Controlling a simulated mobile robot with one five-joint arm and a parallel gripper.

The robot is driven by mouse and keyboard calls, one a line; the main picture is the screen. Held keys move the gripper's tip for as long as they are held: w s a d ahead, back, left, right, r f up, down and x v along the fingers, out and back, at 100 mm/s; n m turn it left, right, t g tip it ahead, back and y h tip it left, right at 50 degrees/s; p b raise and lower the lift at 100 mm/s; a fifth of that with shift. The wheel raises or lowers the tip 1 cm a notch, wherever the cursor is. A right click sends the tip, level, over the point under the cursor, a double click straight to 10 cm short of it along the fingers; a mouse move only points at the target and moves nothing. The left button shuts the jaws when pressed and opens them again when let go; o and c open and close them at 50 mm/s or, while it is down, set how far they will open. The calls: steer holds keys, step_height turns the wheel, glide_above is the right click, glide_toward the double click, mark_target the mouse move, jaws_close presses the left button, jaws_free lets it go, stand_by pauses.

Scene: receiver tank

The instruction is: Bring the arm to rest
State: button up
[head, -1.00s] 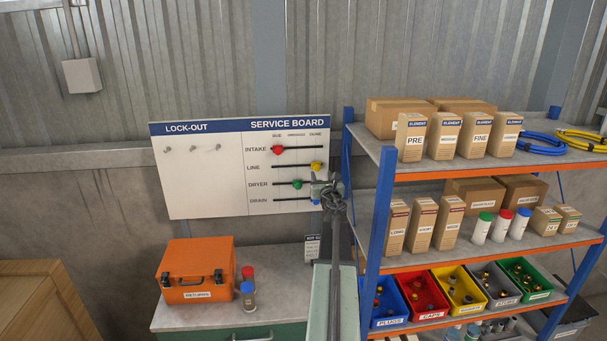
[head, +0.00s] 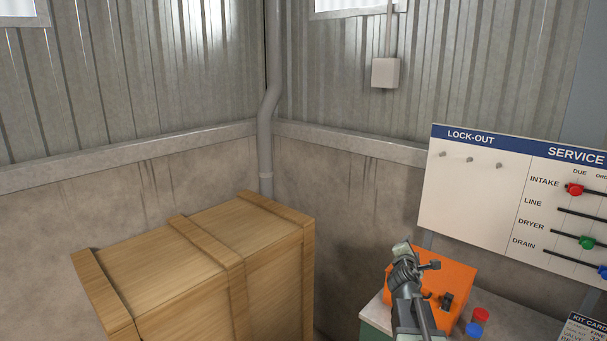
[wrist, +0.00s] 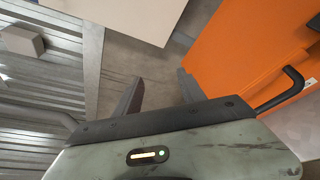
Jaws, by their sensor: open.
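My arm reaches up from the bottom of the head view, with my gripper (head: 403,250) at its far end in front of the orange case. In the wrist view, the two dark fingers of my gripper (wrist: 160,88) stand apart with nothing between them. Beyond them is only grey, stained wall. The orange case (head: 455,283) is partly hidden behind my arm. It also fills the upper right of the wrist view (wrist: 225,55), with a dark handle beside my gripper. I cannot tell the exact gap between gripper and case.
A large wooden crate (head: 200,265) stands at the left. The service board (head: 470,190) hangs on the wall at the right. A pipe (head: 268,110) runs down the corner.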

steer(key=s+a+f+m+g+y+b, duration=0.1)
steer(key=s+a+f+m+g+y, duration=0.15)
steer(key=s+a+f+m, duration=0.4)
steer(key=s+a+f+m+g+y+b, duration=0.1)
steer(key=s+a+f+m+g, duration=0.25)
steer(key=a+f, duration=0.5)
steer(key=s+a+f+m+g+y, duration=0.2)
steer(key=s+a+f+m+g, duration=0.1)
steer(key=s, duration=0.5)
steer(key=s+a+f+m+g+y, duration=0.2)
steer(key=s+a+f+m+g, duration=0.2)
steer(key=s, duration=0.4)
steer(key=a+m+g, duration=0.1)
steer(key=m, duration=0.1)
steer(key=shift+m, duration=0.3)
steer(key=shift+c, duration=1.2)
